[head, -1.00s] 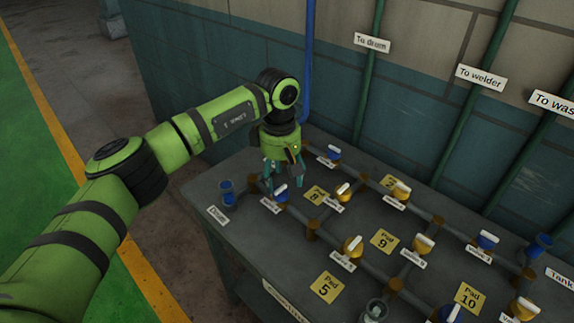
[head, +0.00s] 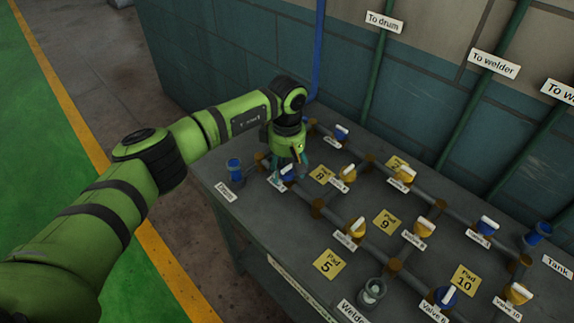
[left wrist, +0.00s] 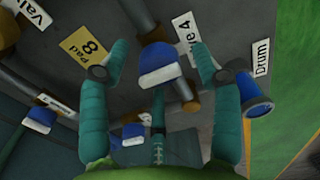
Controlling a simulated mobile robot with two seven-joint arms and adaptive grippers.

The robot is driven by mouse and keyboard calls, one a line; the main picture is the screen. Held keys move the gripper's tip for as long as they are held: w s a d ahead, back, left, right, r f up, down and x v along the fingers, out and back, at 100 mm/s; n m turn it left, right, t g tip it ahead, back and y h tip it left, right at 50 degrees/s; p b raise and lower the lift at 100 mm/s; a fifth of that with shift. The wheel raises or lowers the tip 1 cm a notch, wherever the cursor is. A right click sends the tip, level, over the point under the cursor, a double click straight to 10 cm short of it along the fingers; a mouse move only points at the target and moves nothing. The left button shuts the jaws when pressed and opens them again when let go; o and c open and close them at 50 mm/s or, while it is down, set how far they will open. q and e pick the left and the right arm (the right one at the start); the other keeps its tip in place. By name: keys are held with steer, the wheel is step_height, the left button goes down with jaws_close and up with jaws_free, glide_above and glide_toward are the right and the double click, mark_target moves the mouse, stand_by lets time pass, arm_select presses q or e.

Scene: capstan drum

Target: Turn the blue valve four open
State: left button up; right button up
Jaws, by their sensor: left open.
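Blue valve four (head: 287,170) stands on the pipe near the table's left end, with a white handle. In the left wrist view it (left wrist: 158,62) shows as a blue knob with a white edge, beside a partly hidden label ending in 4 (left wrist: 186,38). My left gripper (head: 288,172) is low over it and partly hides it. In the left wrist view its teal fingers (left wrist: 160,68) are spread, one on each side of the valve, with visible gaps. I cannot tell how deep they reach around it. My right gripper is not in view.
The blue drum cup (head: 235,169) stands close left of my gripper. Another blue valve (head: 342,132) is behind it, and a yellow valve (head: 348,172) to its right. Several more valves stand on the pipes. The yellow pad 8 (head: 322,175) is flat on the table.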

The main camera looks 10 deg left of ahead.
arm_select(q)
steer(key=c, duration=1.1)
steer(key=shift+c, duration=0.3)
steer(key=shift+f+n+b, duration=0.2)
steer(key=shift+n+b, duration=1.15)
steer(key=shift+n, duration=0.15)
steer(key=n+b, duration=0.3)
steer(key=n, duration=0.1)
steer(key=shift+n, duration=0.3)
steer(key=n+b, duration=0.2)
steer(key=n, duration=0.3)
steer(key=shift+r, duration=0.1)
steer(key=n+b, duration=0.1)
steer(key=n, duration=0.4)
steer(key=shift+r+b, duration=0.1)
steer(key=shift+b, duration=0.25)
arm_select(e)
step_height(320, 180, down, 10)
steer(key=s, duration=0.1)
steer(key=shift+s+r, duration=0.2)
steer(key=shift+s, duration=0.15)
arm_select(q)
steer(key=shift+n, duration=0.3)
steer(key=o, duration=1.2)
steer(key=shift+c, duration=0.2)
